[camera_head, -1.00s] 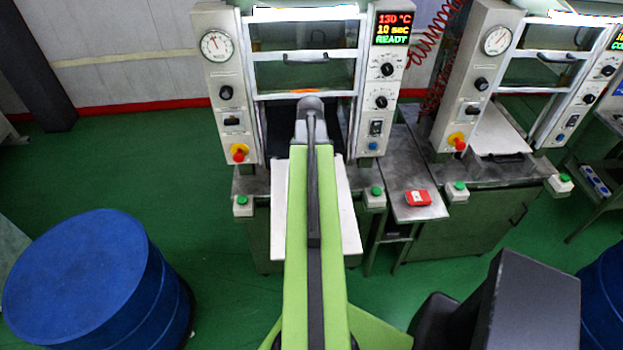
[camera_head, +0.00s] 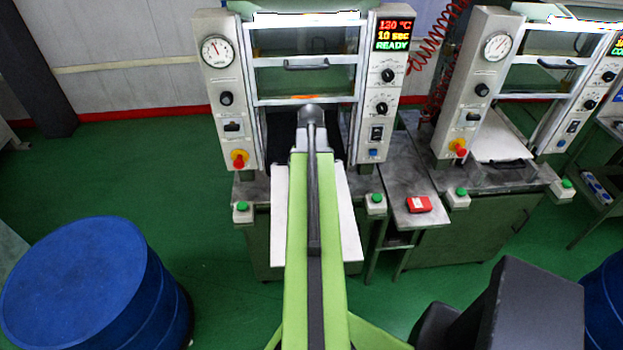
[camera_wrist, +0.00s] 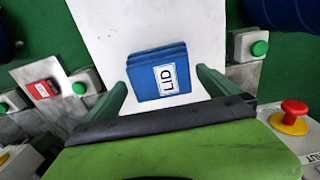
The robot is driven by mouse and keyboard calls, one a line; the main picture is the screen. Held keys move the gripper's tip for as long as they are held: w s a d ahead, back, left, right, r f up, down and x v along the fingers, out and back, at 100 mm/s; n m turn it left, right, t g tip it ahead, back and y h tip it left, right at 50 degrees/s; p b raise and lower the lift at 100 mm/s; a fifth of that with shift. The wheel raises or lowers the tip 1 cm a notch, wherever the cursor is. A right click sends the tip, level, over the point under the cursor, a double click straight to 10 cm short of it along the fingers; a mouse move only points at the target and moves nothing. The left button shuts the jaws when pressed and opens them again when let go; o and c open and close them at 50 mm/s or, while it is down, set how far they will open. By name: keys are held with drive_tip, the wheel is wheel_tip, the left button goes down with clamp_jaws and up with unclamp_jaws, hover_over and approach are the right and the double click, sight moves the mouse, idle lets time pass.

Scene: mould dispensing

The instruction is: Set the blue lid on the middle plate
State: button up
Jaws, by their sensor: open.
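The blue lid (camera_wrist: 143,84), with a white "LID" label, lies flat on the white plate (camera_wrist: 105,30) in the wrist view. My gripper (camera_wrist: 162,80) is open, with one green finger on each side of the lid. I cannot tell whether the fingers touch it. In the head view the white plate (camera_head: 348,230) sticks out in front of the centre press, and my arm hides the lid and gripper there.
The centre press (camera_head: 230,100) reads 130 °C, 10 sec, READY. Another press (camera_head: 465,90) stands to its right. A red box (camera_head: 418,204) lies on the side table between them. A blue drum (camera_head: 80,280) stands at left, with green floor between.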

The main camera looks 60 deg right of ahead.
wheel_tip(320, 180, up, 12)
drive_tip(key=p, duration=1.1)
drive_tip(key=shift+f, duration=0.15)
drive_tip(key=w+a+n, duration=0.3)
drive_tip(key=w+a, duration=0.7)
drive_tip(key=a, duration=0.3)
drive_tip(key=w+a+n, duration=0.3)
drive_tip(key=w+a, duration=0.6)
drive_tip(key=a, duration=0.4)
drive_tip(key=w+a+n, duration=0.2)
drive_tip(key=a+n, duration=0.2)
drive_tip(key=a, duration=2)
drive_tip(key=shift+w+n, duration=0.35)
drive_tip(key=shift+n, duration=0.05)
